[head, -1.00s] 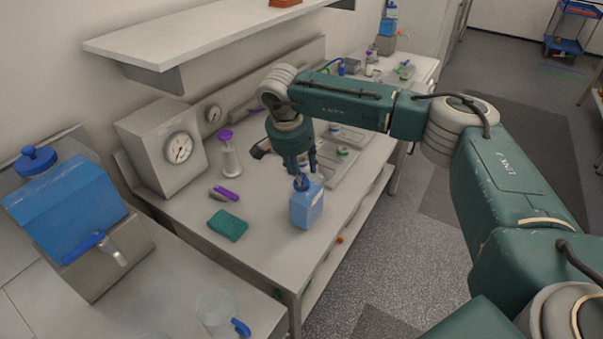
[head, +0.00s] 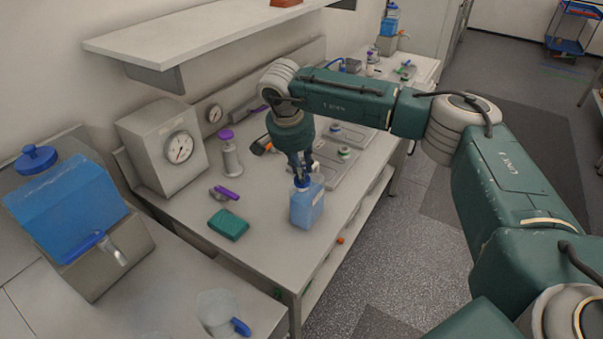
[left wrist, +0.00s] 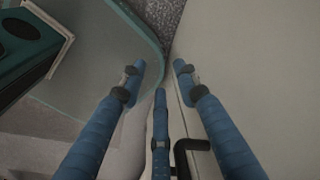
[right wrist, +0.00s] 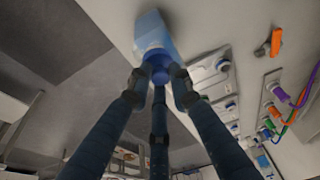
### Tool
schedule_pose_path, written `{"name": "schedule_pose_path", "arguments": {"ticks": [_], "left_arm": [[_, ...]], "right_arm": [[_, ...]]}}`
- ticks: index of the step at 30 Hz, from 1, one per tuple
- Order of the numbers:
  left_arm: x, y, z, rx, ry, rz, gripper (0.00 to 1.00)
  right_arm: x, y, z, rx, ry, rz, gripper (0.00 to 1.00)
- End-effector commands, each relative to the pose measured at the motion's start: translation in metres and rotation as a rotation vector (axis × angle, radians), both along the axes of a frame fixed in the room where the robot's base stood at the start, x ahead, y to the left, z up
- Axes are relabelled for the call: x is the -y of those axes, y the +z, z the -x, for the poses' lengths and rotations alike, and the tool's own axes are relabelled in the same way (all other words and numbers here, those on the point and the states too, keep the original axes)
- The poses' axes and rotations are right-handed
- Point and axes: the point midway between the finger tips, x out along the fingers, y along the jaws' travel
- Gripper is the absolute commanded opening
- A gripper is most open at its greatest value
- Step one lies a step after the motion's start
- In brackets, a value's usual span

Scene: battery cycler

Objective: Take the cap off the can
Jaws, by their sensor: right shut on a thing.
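The can (head: 307,208) is a light-blue, squarish container standing upright near the front edge of the bench. It also shows in the right wrist view (right wrist: 151,32). Its dark blue cap (head: 302,181) is on top, and this cap fills the space between the fingertips in the right wrist view (right wrist: 159,68). My right gripper (head: 301,172) comes down from above and is shut on the cap. Whether the cap is loose on the neck cannot be told. My left gripper (left wrist: 158,72) shows only in its wrist view, with its fingers apart and nothing between them.
A green sponge (head: 228,224) and a purple-handled tool (head: 225,194) lie left of the can. A gauge box (head: 165,150) stands at the wall. A blue tank (head: 70,205) and a clear jug (head: 219,312) are at the near left. Trays (head: 345,165) lie behind the can.

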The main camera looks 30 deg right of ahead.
Motion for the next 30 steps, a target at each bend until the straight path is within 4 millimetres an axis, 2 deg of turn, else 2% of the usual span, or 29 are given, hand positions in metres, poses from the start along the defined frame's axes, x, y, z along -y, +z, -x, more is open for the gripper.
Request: {"name": "schedule_pose_path", "arguments": {"ticks": [5, 12, 18, 24, 30], "left_arm": [[0.0, -0.015, 0.001, -0.001, 0.0, 0.0, 0.31], [-0.001, -0.037, 0.001, -0.002, -0.001, -0.001, 0.31], [-0.001, -0.046, 0.001, -0.002, -0.001, -0.001, 0.31], [-0.001, -0.049, 0.001, -0.002, -0.001, -0.001, 0.31], [-0.001, -0.051, 0.001, -0.002, 0.0, -0.001, 0.31]], "right_arm": [[0.0, 0.027, -0.002, 0.007, 0.001, -0.002, 0.06], [-0.001, 0.096, -0.002, 0.009, 0.0, -0.002, 0.06], [-0.001, 0.149, -0.001, 0.006, -0.001, -0.001, 0.06], [0.0, 0.18, -0.001, 0.003, 0.0, -0.001, 0.06], [-0.001, 0.188, 0.0, 0.0, 0.004, 0.0, 0.06]]}}
